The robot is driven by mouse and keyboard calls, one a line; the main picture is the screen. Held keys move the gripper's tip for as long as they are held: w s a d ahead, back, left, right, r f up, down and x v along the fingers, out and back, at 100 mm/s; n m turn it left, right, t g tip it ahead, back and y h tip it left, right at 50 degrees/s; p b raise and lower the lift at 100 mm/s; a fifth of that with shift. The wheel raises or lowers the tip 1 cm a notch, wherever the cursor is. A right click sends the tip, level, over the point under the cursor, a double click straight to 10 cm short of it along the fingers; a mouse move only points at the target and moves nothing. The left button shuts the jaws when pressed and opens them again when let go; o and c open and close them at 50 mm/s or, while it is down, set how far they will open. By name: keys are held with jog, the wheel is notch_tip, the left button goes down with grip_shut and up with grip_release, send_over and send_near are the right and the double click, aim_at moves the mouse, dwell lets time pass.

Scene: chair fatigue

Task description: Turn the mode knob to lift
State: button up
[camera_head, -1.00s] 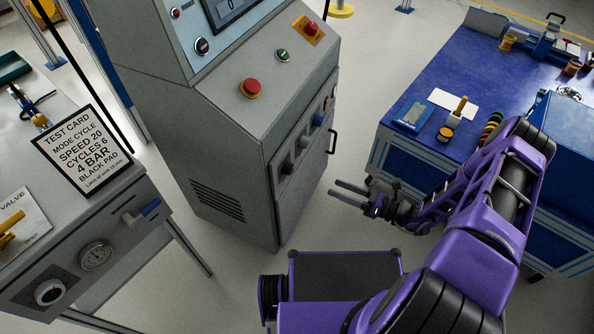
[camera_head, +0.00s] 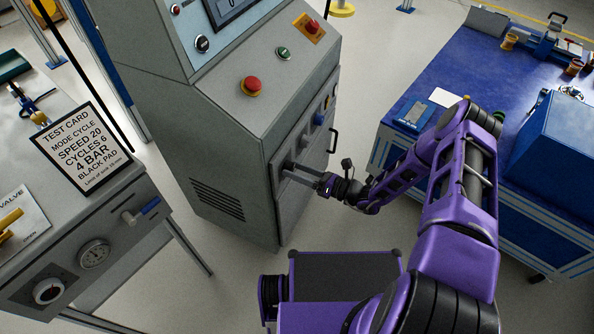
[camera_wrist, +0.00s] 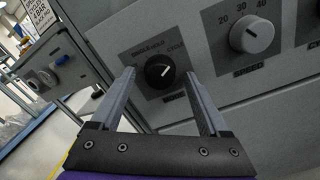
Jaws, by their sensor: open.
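The mode knob (camera_wrist: 161,73) is a round black knob with a white pointer line, on a dark label plate in the wrist view. Its pointer leans up and to the right, towards the word CYCLE. My gripper (camera_wrist: 159,71) is open, with one finger to the left and one to the right of the knob. I cannot tell whether the fingers touch it. In the head view, my gripper (camera_head: 289,171) reaches the grey machine's front panel, and its fingers partly hide the knob there.
A pale speed knob (camera_wrist: 251,35) sits to the right of the mode knob. The grey cabinet (camera_head: 225,150) carries a red button (camera_head: 251,85) on its sloped top. A door handle (camera_head: 334,140) sticks out on its front. A blue workbench (camera_head: 440,80) stands to the right.

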grip_shut()
dwell(0.3)
jog(key=shift+n, duration=0.3)
jog(key=n, duration=1.1)
jog(key=shift+w+d+n, duration=0.1)
jog(key=shift+n, duration=0.3)
jog(key=n+p, duration=0.1)
jog(key=n, duration=0.5)
jog(key=shift+r, duration=0.1)
jog(key=n+p, duration=0.1)
jog(key=n, duration=0.4)
jog(key=shift+n, duration=0.3)
